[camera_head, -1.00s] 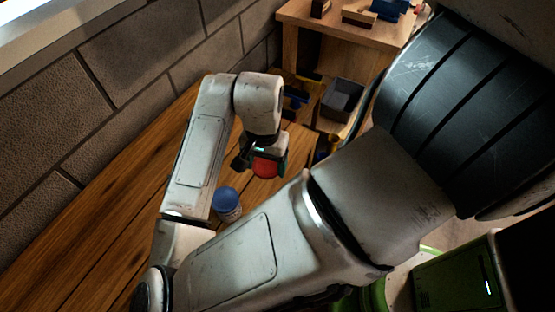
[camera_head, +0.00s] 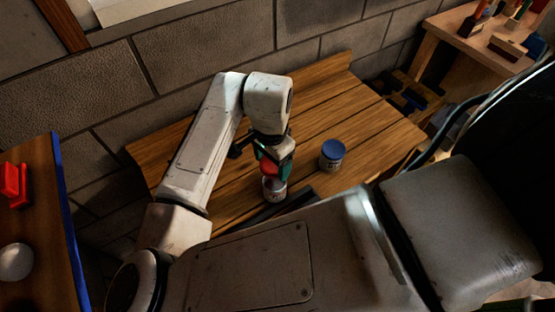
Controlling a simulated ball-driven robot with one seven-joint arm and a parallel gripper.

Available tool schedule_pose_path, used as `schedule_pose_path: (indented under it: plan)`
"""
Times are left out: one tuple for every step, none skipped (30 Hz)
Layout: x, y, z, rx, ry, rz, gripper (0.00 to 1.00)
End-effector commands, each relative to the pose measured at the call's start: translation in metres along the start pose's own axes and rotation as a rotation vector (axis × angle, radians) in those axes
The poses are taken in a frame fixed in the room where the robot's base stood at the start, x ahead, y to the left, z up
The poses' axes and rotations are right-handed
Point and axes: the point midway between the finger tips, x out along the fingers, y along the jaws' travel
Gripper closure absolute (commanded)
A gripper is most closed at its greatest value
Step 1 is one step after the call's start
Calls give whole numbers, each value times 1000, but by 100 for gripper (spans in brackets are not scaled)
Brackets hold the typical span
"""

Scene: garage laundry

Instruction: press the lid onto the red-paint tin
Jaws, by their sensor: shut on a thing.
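My gripper (camera_head: 277,163) is shut on the red lid (camera_head: 268,166), which shows between the fingers. It is over the wooden bench, near its middle. A small pale tin (camera_head: 274,191) stands upright directly below the lid and looks like the red-paint tin. The gripper and lid hide its top, so I cannot tell whether lid and tin touch. A second tin with a blue lid (camera_head: 332,148) stands upright to the right, apart from the gripper.
The wooden bench (camera_head: 365,115) is clear behind and right of the blue-lidded tin. A block wall (camera_head: 200,50) runs behind it. A dark bar-like object (camera_head: 280,207) lies in front of the pale tin. Another table with red items (camera_head: 14,183) is at far left.

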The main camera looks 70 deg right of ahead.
Motion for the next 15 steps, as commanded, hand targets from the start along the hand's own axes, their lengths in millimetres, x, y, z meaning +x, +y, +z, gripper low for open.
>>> schedule_pose_path:
  plan:
    - [3, 0, 0, 0, 0, 0, 54]
    - [4, 0, 0, 0, 0, 0, 54]
    - [6, 0, 0, 0, 0, 0, 54]
    - [8, 0, 0, 0, 0, 0, 54]
    - [10, 0, 0, -1, 0, 0, 54]
    - [13, 0, 0, -1, 0, 0, 54]
    - [15, 0, 0, -1, 0, 0, 54]
    - [18, 0, 0, -1, 0, 0, 54]
    - [21, 0, 0, -1, 0, 0, 54]
    - [24, 0, 0, -1, 0, 0, 54]
    - [27, 0, 0, -1, -1, 0, 54]
    - [30, 0, 0, -1, -1, 0, 54]
    - [33, 0, 0, -1, -1, 1, 54]
    - [36, 0, 0, -1, -1, 1, 54]
    - [40, 0, 0, -1, -1, 1, 54]
